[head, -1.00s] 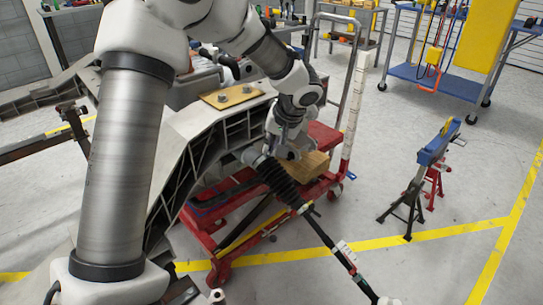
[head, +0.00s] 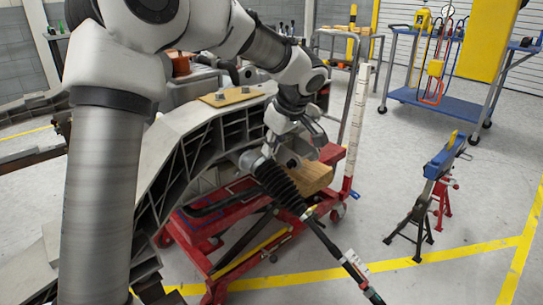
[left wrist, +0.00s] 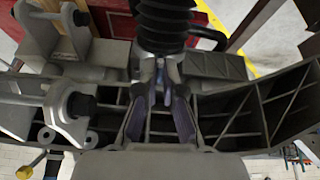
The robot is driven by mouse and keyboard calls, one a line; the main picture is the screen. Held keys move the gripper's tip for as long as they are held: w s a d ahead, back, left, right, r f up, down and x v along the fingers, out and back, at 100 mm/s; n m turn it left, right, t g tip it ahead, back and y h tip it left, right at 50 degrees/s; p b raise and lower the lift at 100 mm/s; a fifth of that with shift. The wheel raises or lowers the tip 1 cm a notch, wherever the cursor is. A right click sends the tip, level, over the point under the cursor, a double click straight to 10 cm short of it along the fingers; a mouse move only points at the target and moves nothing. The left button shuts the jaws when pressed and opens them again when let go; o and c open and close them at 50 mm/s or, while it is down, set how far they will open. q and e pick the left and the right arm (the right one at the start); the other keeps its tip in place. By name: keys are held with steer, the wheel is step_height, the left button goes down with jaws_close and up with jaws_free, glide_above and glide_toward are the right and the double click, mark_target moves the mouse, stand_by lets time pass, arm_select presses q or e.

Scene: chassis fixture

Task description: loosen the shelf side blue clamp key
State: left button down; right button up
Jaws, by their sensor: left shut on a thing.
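My left gripper (head: 283,150) reaches down at the front end of the grey chassis arm (head: 190,132), beside the black ribbed boot (head: 276,183). In the left wrist view my left gripper (left wrist: 160,78) has its fingers close together just below the boot (left wrist: 163,22), shut on a small bluish piece (left wrist: 172,72). That piece looks like the blue clamp key, though the fingers hide most of it. The head view is too small to show the key. My right gripper is in neither view.
A black rod (head: 335,252) runs from the boot toward the lower right. A red cart (head: 215,262) with a wooden block (head: 312,178) stands under the chassis end. A blue-topped stand (head: 445,155) and a blue shelf trolley (head: 440,104) stand right. Floor between them is clear.

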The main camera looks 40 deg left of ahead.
arm_select(q)
steer(key=n+b, duration=0.2)
steer(key=n, duration=0.1)
steer(key=n+b, duration=0.1)
steer(key=shift+f+n, duration=0.25)
steer(key=shift+n, duration=0.05)
steer(key=n+b, duration=0.3)
steer(key=shift+n, duration=0.3)
steer(key=n+b, duration=0.2)
steer(key=n, duration=0.2)
steer(key=shift+r+b, duration=0.1)
steer(key=shift+b, duration=0.3)
steer(key=shift+r+n+b, duration=0.15)
steer(key=shift+n+b, duration=0.6)
steer(key=shift+n, duration=0.85)
steer(key=c, duration=1.3)
jaws_free()
